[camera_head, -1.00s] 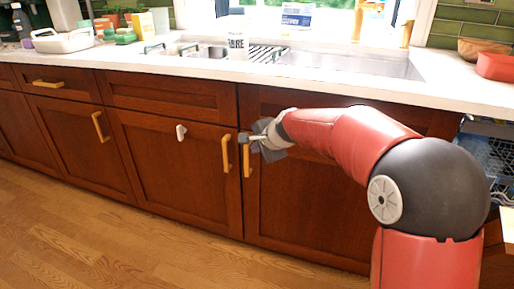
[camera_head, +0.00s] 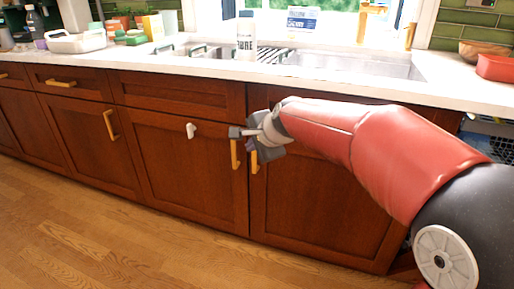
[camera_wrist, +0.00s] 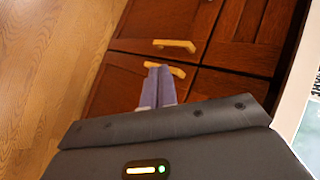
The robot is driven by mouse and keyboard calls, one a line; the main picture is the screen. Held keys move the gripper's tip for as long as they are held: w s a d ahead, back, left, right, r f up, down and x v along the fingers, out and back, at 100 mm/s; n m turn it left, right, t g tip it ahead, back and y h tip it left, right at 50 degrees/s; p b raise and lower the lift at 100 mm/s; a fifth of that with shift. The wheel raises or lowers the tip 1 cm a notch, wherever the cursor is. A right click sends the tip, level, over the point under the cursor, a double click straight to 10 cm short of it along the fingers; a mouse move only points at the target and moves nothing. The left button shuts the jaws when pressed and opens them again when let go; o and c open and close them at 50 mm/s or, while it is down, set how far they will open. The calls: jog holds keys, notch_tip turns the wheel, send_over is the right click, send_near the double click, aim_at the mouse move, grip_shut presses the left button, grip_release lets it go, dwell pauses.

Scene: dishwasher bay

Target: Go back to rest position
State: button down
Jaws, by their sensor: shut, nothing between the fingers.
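My gripper (camera_head: 247,141) is in front of the brown lower cabinets, near two yellow vertical handles, with my red and black arm reaching in from the right. In the wrist view its two grey-violet fingers (camera_wrist: 159,84) lie side by side, shut and empty. The fingertips appear close to a yellow handle (camera_wrist: 178,71) in that view. I cannot tell whether they touch it.
The white countertop (camera_head: 300,76) runs along the back with a sink (camera_head: 350,64), a white dish tub (camera_head: 76,42) and a red bowl (camera_head: 497,67). A dish rack (camera_head: 492,130) shows at the right edge. The wooden floor (camera_head: 90,225) in front is clear.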

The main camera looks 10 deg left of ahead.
jog(key=s+d+r+n+h, duration=0.1)
jog(key=s+d+n+h, duration=0.25)
jog(key=s+d, duration=1.05)
jog(key=s+d+f+n+g+h, duration=0.1)
jog(key=s+d+f+n+h, duration=0.2)
jog(key=s+d, duration=1.1)
notch_tip(320, 180, down, 4)
jog(key=n, duration=0.3)
jog(key=shift+s+d+r, duration=0.25)
jog(key=shift+s+d, duration=0.1)
jog(key=shift+d, duration=0.05)
